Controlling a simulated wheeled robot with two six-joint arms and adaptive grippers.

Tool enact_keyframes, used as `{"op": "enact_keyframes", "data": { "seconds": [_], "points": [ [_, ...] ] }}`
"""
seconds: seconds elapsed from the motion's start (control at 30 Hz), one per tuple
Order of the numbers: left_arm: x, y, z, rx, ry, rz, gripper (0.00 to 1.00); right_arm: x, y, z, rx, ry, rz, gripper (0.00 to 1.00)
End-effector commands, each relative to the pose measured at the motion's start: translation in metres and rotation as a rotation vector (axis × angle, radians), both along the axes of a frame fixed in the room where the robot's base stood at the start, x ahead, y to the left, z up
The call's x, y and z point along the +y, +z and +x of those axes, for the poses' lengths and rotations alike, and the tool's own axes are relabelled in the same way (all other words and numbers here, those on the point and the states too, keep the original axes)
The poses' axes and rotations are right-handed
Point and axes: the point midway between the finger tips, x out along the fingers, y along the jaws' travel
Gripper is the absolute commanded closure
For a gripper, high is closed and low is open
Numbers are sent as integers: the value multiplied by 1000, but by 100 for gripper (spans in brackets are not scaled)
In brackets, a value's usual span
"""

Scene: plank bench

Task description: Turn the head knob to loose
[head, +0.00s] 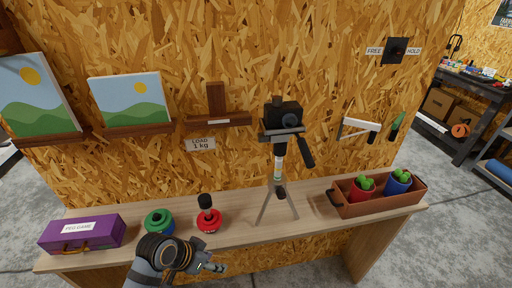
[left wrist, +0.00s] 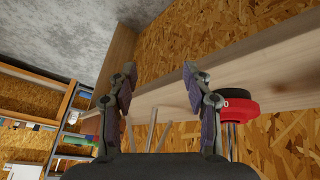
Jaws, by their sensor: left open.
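A black camera (head: 284,115) sits on the head (head: 282,134) of a small tripod (head: 280,165) standing upright on the bench. A black handle (head: 306,153) slants down at the right of the head. I cannot make out a separate head knob or its setting. My left gripper (head: 214,267) is low at the bench's front edge, left of the tripod and well apart from it. In the left wrist view my left gripper (left wrist: 159,74) has its fingers spread with nothing held. Thin grey rods (left wrist: 152,130) show beyond the fingers, perhaps tripod legs. My right gripper is out of view.
A red round piece with a black knob (head: 207,213), a green and blue ring (head: 159,222) and a purple case (head: 83,234) stand left on the bench (head: 250,232). A brown planter (head: 378,207) is at right. A FREE/HOLD wall plate (head: 397,50) hangs above.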

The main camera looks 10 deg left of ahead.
Motion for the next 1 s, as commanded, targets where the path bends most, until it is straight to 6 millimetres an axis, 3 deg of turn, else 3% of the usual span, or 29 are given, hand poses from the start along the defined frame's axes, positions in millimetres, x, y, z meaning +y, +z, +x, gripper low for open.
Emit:
{"op": "enact_keyframes", "data": {
  "seconds": [0.17, 0.37, 0.47, 0.6, 0.73, 0.83, 1.0],
  "points": [
    [-20, 21, 33, -75, -177, -117, 50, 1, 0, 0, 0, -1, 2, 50],
    [-38, 71, 78, -224, -389, -296, 50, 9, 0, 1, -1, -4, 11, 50],
    [-40, 116, 105, -347, -495, -409, 50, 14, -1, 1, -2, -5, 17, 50],
    [-28, 204, 143, -578, -612, -583, 50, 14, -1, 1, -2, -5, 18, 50],
    [-9, 273, 161, -761, -657, -696, 50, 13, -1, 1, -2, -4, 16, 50],
    [-1, 298, 166, -831, -667, -737, 50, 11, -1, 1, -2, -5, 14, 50],
    [-1, 305, 167, -849, -669, -750, 50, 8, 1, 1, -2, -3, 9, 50]
  ]
}}
